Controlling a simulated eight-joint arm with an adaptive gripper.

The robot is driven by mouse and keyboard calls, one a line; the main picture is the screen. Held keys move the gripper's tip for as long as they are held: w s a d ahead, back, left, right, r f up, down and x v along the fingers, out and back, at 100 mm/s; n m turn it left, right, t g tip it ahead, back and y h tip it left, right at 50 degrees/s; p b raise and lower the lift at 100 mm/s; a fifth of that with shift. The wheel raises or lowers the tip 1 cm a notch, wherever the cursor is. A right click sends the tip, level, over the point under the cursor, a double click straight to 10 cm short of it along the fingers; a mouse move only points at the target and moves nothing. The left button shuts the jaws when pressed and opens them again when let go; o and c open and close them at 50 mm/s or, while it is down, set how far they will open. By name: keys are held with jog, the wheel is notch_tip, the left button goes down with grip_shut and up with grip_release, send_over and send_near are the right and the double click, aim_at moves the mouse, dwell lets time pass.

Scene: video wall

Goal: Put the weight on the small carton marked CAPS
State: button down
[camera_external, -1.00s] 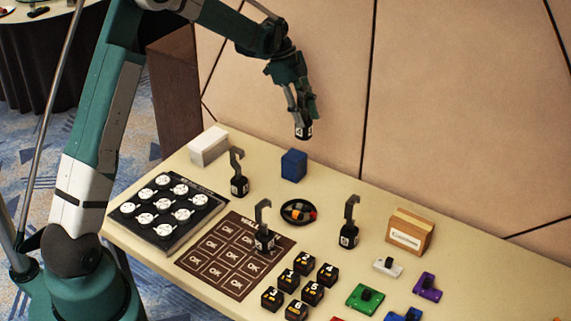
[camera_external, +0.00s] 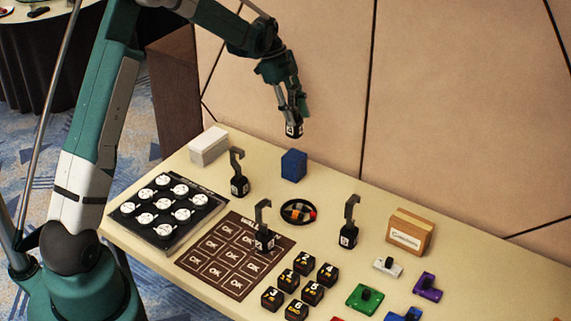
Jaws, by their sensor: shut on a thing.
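My gripper (camera_external: 291,112) is shut on a black weight (camera_external: 294,130) with a white mark, held in the air above and a little behind the blue box (camera_external: 293,165). The weight's upper part is hidden between the fingers. A brown carton (camera_external: 409,232) with a white label stands at the right back of the table; its label is too small to read surely and looks longer than CAPS. A white box (camera_external: 208,146) stands at the left back. I cannot make out the word CAPS on any box.
Three black hooked weights (camera_external: 239,185) (camera_external: 264,238) (camera_external: 348,235) stand on the table. A round dark dish (camera_external: 298,212) holds small coloured pieces. A tray of white discs (camera_external: 133,231), a brown OK mat (camera_external: 189,262), numbered black blocks (camera_external: 305,263) and coloured parts (camera_external: 360,301) fill the front.

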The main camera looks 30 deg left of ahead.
aim_at(295, 134)
jog(key=shift+f, duration=2.3)
jog(key=shift+f, duration=1.85)
jog(key=shift+f, duration=0.2)
jog(key=c, duration=1.8)
grip_release()
jog(key=shift+r, duration=0.15)
jog(key=v, duration=1.2)
